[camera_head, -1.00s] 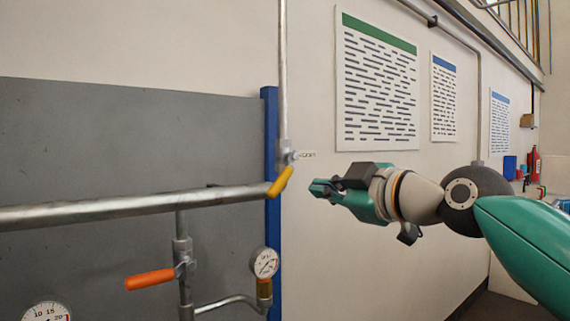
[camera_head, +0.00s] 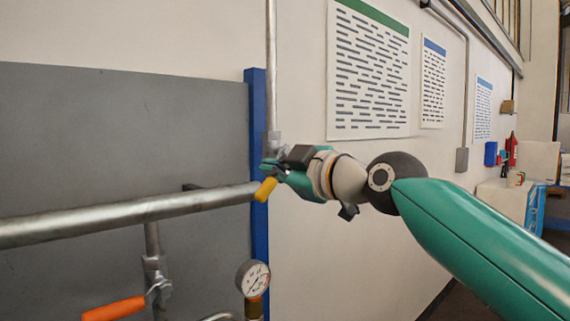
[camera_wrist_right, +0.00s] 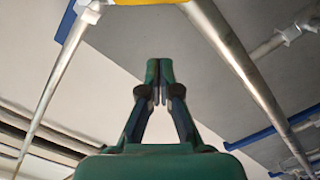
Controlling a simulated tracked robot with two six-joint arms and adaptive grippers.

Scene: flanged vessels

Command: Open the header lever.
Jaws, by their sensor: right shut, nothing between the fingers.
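A yellow lever (camera_head: 265,189) sits on a valve where a thin vertical pipe meets the thick horizontal header pipe (camera_head: 130,213); it hangs tilted down to the left. A yellow piece also shows at the top edge of the wrist view (camera_wrist_right: 150,2). An orange lever (camera_head: 114,309) is on a lower valve at bottom left. My right gripper (camera_head: 270,169) is shut and empty, its tips beside the yellow lever's valve and partly covering it; contact cannot be told. In the wrist view its fingertips (camera_wrist_right: 160,68) are together, apart from the yellow piece. My left gripper is not in view.
A pressure gauge (camera_head: 253,278) stands below the header pipe. A blue post (camera_head: 259,130) and grey panel (camera_head: 120,130) are behind the pipes. Posters (camera_head: 368,75) hang on the wall at right. The space before the wall below my right arm is clear.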

